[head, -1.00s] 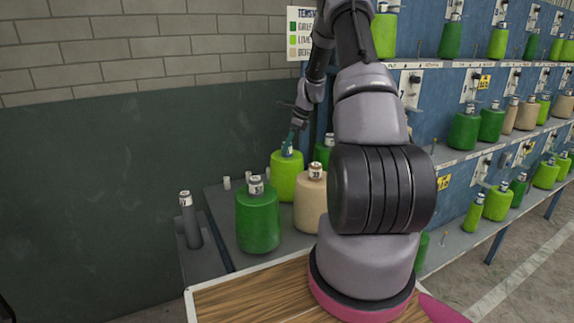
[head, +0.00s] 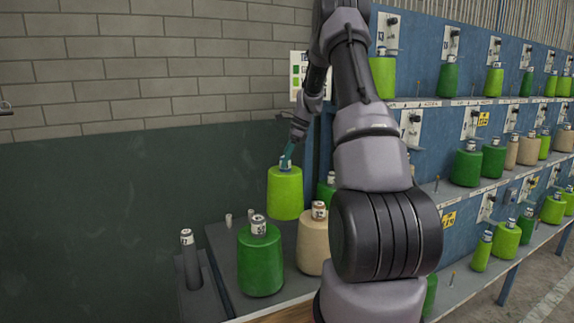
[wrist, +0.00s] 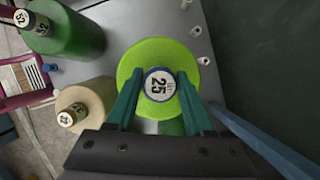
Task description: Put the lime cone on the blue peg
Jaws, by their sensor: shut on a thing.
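The lime cone (head: 285,195) hangs in my gripper (head: 288,158), raised above the grey tray, upright. In the wrist view the teal fingers of my gripper (wrist: 160,86) are shut on the cone's narrow top, which has a white cap marked 25 with a blue ring. The lime body (wrist: 150,52) shows around and below the cap.
A dark green cone (head: 260,262) and a beige cone (head: 312,246) stand close by on the grey tray (head: 226,262). Another green cone (head: 326,190) is partly hidden behind. A grey post (head: 190,262) stands at left. A blue rack (head: 425,65) at right holds several cones, with some bare pegs (head: 437,185).

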